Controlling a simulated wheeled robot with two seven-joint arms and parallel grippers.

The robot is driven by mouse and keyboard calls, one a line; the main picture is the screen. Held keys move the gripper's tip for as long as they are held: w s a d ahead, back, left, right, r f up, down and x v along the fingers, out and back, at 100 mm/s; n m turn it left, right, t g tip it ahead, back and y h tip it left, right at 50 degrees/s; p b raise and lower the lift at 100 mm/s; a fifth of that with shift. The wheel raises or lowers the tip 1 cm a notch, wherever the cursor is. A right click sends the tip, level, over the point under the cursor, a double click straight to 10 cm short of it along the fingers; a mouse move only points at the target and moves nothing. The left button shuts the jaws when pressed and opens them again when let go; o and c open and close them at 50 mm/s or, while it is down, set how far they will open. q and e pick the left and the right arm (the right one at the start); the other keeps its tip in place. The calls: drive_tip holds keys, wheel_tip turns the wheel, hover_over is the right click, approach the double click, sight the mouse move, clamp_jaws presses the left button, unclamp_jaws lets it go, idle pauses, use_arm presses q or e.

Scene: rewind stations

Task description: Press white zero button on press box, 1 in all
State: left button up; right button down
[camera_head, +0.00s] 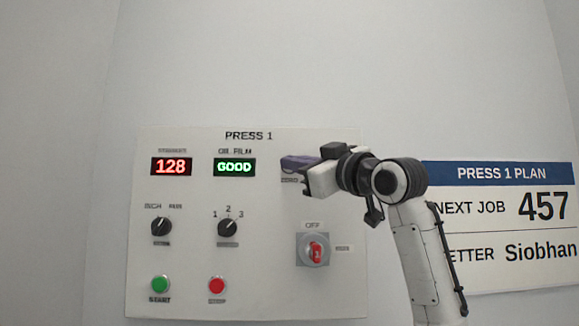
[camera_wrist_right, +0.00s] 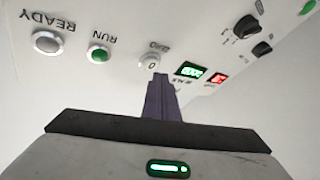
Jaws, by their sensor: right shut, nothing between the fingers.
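The press box (camera_head: 190,199) is a pale panel on the wall, headed PRESS 1. Its white zero button (camera_wrist_right: 149,61) shows in the right wrist view, just beyond the tips of my right gripper (camera_wrist_right: 160,78). I cannot tell whether the tips touch it. In the head view, my right gripper (camera_head: 287,162) is at the panel's upper right and hides the button; part of the label below it shows. The purple fingers are shut together with nothing between them. My left gripper is in neither view.
The panel has a red display (camera_head: 171,167) reading 128 and a green display (camera_head: 234,167) reading GOOD. Below are two black knobs, a red rotary switch (camera_head: 316,253), a green button (camera_head: 160,284) and a red button (camera_head: 217,285). A plan sign (camera_head: 500,173) hangs at right.

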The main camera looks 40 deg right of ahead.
drive_tip(key=shift+w, duration=0.1)
drive_tip(key=shift+w+d+p, duration=0.25)
drive_tip(key=shift+p, duration=0.1)
drive_tip(key=shift+w+d+p, duration=0.2)
drive_tip(key=shift+w+p, duration=0.15)
idle(0.7)
idle(0.3)
drive_tip(key=shift+s+a, duration=0.4)
drive_tip(key=shift+s, duration=0.25)
drive_tip(key=shift+s+a+b, duration=0.25)
drive_tip(key=shift+s+a, duration=0.2)
drive_tip(key=shift+s, duration=0.25)
drive_tip(key=shift+s+a+b, duration=0.3)
drive_tip(key=shift+s+a, duration=0.15)
drive_tip(key=shift+s, duration=0.3)
drive_tip(key=shift+s+a+b, duration=0.25)
drive_tip(key=shift+s+a, duration=0.2)
drive_tip(key=shift+s, duration=0.25)
